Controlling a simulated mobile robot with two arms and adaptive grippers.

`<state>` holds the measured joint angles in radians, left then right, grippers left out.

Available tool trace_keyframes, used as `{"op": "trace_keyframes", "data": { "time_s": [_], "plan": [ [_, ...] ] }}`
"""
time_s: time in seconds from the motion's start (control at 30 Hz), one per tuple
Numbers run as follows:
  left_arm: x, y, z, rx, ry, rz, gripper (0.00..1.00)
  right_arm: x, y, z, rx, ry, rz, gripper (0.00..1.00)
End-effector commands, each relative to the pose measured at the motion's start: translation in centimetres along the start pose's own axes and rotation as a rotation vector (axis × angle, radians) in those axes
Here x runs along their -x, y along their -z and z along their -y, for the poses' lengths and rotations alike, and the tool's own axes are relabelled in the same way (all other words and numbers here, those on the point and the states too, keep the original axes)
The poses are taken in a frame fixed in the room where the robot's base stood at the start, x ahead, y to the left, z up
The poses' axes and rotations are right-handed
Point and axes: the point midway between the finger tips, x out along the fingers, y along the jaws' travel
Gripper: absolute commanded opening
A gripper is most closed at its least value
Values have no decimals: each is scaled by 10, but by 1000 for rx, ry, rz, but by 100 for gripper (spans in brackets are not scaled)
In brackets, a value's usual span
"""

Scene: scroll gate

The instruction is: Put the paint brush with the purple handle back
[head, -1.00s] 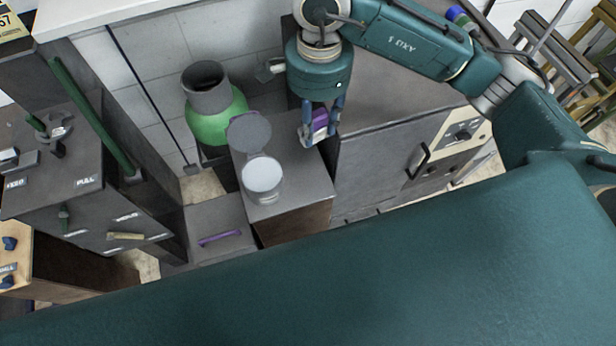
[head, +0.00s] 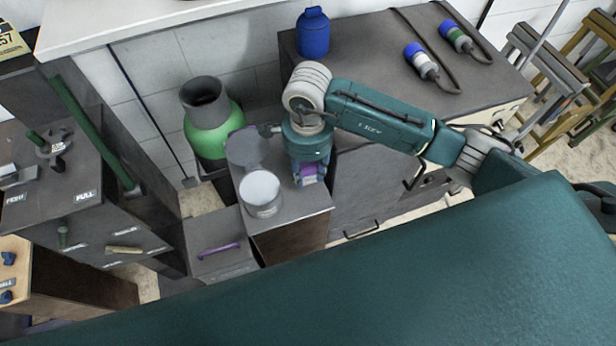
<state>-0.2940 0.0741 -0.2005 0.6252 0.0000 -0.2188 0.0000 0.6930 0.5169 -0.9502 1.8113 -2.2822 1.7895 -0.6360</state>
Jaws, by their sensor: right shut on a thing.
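My right gripper (head: 309,182) points down and is shut on a small purple and white thing (head: 309,170). It is just above or at the right side of the grey cabinet top (head: 290,205); I cannot tell whether the thing touches the top. The fingers hide most of it, so I cannot tell whether it is the paint brush. A thin purple bar (head: 218,250) shows on a lower grey box (head: 205,264), left of the gripper. My left gripper is not in view.
A round white-topped container (head: 262,190) and a grey disc (head: 248,150) are left of the gripper. A green vessel (head: 212,135) stands behind them.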

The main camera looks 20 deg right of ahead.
Motion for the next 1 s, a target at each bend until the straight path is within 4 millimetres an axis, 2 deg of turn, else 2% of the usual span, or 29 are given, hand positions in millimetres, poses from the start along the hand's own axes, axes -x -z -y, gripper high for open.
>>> {"op": "trace_keyframes", "data": {
  "time_s": [0.17,0.33,0.7,0.73,0.8,1.0],
  "plan": [
    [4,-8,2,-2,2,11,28,-17,0,-2,-1,-4,-2,13],
    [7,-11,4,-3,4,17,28,-41,0,-2,-1,-4,-2,13],
    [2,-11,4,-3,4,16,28,-48,0,0,1,0,-1,13],
    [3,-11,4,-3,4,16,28,-47,1,-1,0,0,-2,38],
    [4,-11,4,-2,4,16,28,-46,1,-1,0,0,-1,52],
    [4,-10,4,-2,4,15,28,-46,1,-1,0,0,-1,53]
  ]
}}
